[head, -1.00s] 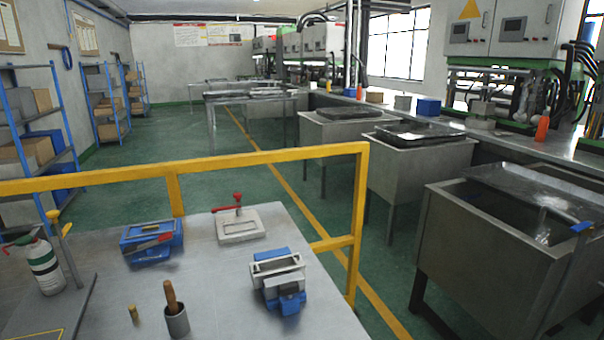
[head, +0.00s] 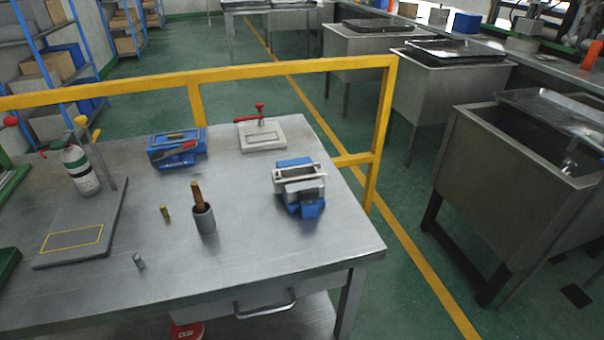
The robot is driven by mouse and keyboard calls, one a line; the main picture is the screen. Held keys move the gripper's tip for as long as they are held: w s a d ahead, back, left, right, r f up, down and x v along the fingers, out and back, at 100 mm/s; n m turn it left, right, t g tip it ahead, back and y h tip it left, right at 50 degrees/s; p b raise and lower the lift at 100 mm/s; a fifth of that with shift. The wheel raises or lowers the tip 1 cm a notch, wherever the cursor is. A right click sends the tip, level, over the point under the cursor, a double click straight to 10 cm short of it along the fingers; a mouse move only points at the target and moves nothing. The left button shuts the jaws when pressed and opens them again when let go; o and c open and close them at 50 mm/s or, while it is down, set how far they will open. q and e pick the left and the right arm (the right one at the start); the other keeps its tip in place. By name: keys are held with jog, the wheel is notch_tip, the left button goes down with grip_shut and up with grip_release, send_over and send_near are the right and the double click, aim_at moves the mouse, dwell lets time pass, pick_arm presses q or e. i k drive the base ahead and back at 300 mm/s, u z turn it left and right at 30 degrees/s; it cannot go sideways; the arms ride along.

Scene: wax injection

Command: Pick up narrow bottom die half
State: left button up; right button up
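No part is clearly marked as the narrow bottom die half, and I cannot tell which one it is. A blue and silver vise-like block (head: 298,186) stands at the right side of the metal table, with an open silver frame on top. A pale rectangular frame plate (head: 262,136) with a red-knobbed clamp lies at the back edge. A small grey cylinder (head: 138,261) lies near the front. Neither of my grippers is in view.
The metal table (head: 255,235) has free room at its front right. A grey cup with a wooden-handled tool (head: 204,216), a brass piece (head: 164,212), a bottle (head: 80,170) and a grey base plate (head: 60,246) stand on it. A yellow rail (head: 290,69) runs behind.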

aim_at(298, 175)
jog(key=z, duration=1.75)
jog(key=i, duration=0.75)
jog(key=u, duration=2.9)
